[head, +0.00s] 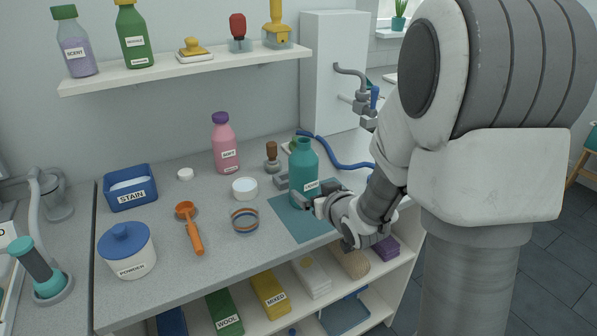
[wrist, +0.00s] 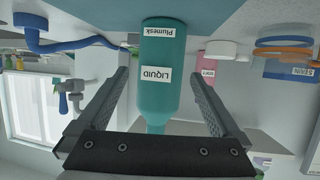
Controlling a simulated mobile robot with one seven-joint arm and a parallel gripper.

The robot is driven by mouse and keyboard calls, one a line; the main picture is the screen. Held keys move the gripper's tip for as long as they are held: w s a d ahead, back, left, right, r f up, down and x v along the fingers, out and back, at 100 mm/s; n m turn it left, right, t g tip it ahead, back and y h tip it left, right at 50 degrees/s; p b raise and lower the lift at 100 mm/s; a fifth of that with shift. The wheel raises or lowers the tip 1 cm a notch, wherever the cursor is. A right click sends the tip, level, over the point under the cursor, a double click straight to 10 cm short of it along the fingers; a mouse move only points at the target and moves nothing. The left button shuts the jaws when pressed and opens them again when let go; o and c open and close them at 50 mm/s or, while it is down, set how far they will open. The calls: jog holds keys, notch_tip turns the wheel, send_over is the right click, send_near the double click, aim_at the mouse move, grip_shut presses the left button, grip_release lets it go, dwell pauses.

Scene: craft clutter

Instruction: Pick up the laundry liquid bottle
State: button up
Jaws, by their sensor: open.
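The laundry liquid bottle (head: 304,167) is teal and stands upright on a teal mat (head: 297,225) on the grey counter. In the wrist view the bottle (wrist: 158,100) appears upside down, with its "LIQUID" label facing the camera. My gripper (head: 295,192) is open at the bottle's lower body, reaching in from the right. In the wrist view my gripper (wrist: 159,82) has one finger on each side of the bottle, with visible gaps. Part of the bottle's lower body is hidden by a finger in the head view.
A pink bottle (head: 225,145), a wooden-handled stamp (head: 272,158) and a white round tub (head: 244,188) stand left of the bottle. A blue hose (head: 340,160) lies behind it. A shelf (head: 190,70) hangs above the counter's back.

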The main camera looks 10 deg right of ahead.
aim_at(303, 182)
jog(key=shift+x, duration=3.85)
jog(key=shift+w+r, duration=0.1)
jog(key=shift+r, duration=0.05)
grip_shut()
jog(key=shift+r, duration=0.15)
